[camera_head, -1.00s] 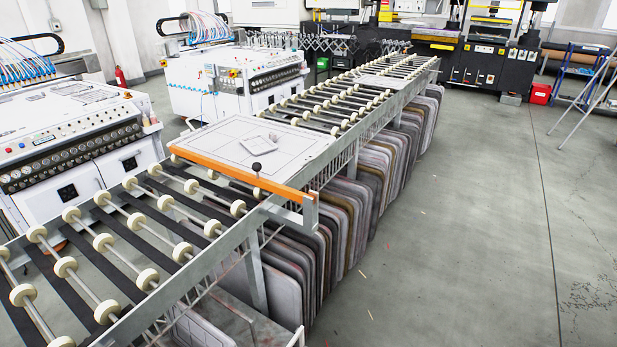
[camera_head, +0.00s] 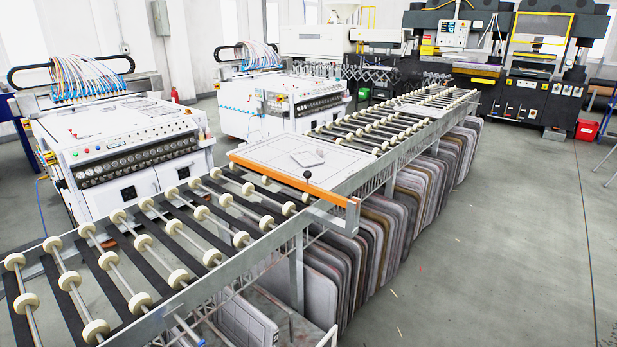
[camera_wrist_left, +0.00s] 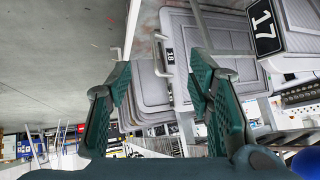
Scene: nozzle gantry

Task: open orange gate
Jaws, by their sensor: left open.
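The orange gate (camera_head: 287,179) is a long orange bar lying across the roller conveyor, in front of a white board. A grey bracket joins that end at the conveyor's right side. My left gripper (camera_wrist_left: 160,90) shows in the left wrist view, open with its two green fingers apart and nothing between them. The orange gate cannot be made out in that view. Neither gripper shows in the head view.
The roller conveyor (camera_head: 140,235) runs from front left to back right, with several grey panels (camera_head: 375,215) stacked below. White machines (camera_head: 120,150) stand on its left. Number plates 17 (camera_wrist_left: 263,27) and 18 show in the wrist view. The grey floor (camera_head: 500,250) on the right is clear.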

